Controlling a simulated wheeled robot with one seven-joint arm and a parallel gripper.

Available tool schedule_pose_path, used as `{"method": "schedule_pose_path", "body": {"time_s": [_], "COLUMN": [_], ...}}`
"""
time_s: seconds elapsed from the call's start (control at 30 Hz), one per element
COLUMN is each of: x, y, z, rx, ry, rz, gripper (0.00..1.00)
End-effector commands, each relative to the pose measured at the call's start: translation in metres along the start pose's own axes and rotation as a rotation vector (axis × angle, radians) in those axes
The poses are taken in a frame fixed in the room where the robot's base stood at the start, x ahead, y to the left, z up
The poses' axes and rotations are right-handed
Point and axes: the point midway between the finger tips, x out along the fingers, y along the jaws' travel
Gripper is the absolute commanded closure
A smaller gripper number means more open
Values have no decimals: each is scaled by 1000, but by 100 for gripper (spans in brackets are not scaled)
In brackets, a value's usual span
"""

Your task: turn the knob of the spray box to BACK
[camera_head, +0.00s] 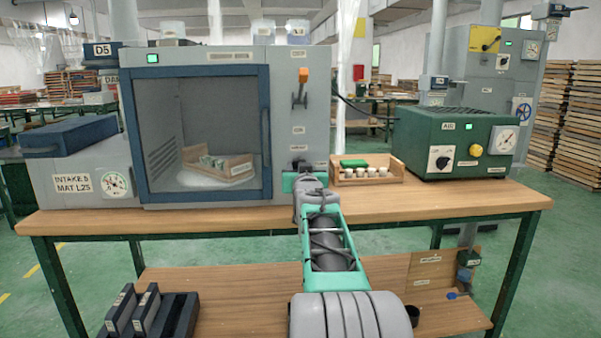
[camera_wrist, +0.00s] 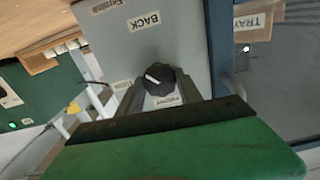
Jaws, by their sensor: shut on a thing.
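The spray box (camera_head: 222,62) is a grey cabinet with a blue-framed window, standing on the bench. Its knob (camera_wrist: 157,78) shows in the wrist view as a black dial on the grey front panel, with a white mark pointing to the upper left. The BACK label (camera_wrist: 144,21) is above the knob there. Another label is left of the knob, and one at its lower right is partly covered. My gripper (camera_wrist: 157,90) has its dark fingers on either side of the knob and is shut on it. In the head view, my gripper (camera_head: 302,167) is at the lower right panel and hides the knob.
A wooden tray (camera_head: 368,181) with white cups and a green block stands just right of my gripper. A green box (camera_head: 461,127) with a gauge and yellow button is further right. Another wooden tray (camera_head: 234,166) is inside the spray box. The bench front (camera_head: 440,205) is clear.

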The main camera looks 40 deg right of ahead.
Motion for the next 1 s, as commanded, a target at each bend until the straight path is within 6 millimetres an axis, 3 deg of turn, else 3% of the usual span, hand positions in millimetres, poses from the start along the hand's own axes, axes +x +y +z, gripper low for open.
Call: {"method": "schedule_pose_path", "body": {"time_s": [0.6, 1.0], "x": [0, 0], "y": [1, 2], "z": [2, 2], "rx": [553, 737], "ry": [-1, -2], "rz": [3, 3], "gripper": [98, 98]}}
